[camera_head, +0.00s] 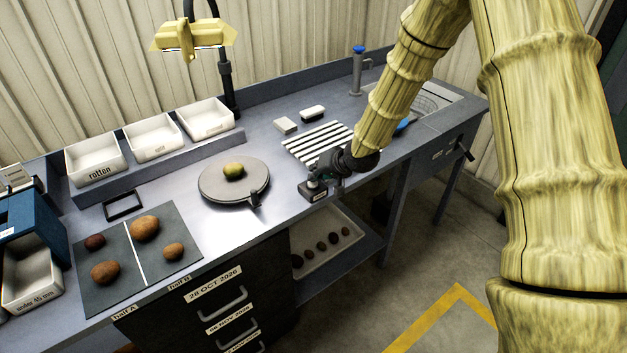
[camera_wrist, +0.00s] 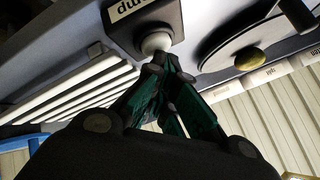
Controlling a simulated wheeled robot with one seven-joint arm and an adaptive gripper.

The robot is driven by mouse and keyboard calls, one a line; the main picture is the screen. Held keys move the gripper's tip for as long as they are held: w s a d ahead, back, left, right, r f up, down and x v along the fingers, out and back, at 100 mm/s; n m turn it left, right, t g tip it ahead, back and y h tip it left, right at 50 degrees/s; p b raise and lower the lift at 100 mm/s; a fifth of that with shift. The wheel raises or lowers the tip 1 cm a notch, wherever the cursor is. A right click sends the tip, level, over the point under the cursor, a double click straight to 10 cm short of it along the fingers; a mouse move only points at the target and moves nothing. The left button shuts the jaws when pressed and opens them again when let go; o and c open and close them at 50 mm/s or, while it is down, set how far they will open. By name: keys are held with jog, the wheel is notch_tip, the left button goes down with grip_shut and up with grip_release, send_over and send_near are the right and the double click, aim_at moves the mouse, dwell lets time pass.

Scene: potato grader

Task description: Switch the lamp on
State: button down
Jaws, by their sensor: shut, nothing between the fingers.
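The lamp (camera_head: 193,37) has a yellow head on a dark pole, over the back of the bench. Pale strips show along its underside; I cannot tell whether it is lit. A dark switch box (camera_head: 312,192) sits near the bench's front edge. In the wrist view the box (camera_wrist: 178,14) has a partly seen label and a pale round button (camera_wrist: 156,42). My gripper (camera_head: 324,180) is right at the box, its fingers shut and empty. In the wrist view my gripper's fingertips (camera_wrist: 158,64) are at the button, overlapping its edge; I cannot tell whether they touch it.
A round scale (camera_head: 228,190) with a potato (camera_head: 233,170) stands left of the box. A slatted white rack (camera_head: 318,141) lies behind my gripper. White bins (camera_head: 153,138) line the back. A dark mat (camera_head: 120,285) with several potatoes lies at the left.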

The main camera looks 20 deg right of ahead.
jog(key=shift+r+p, duration=0.25)
jog(key=shift+p, duration=0.05)
jog(key=shift+r, duration=0.15)
notch_tip(320, 180, up, 6)
jog(key=p, duration=0.4)
dwell(0.4)
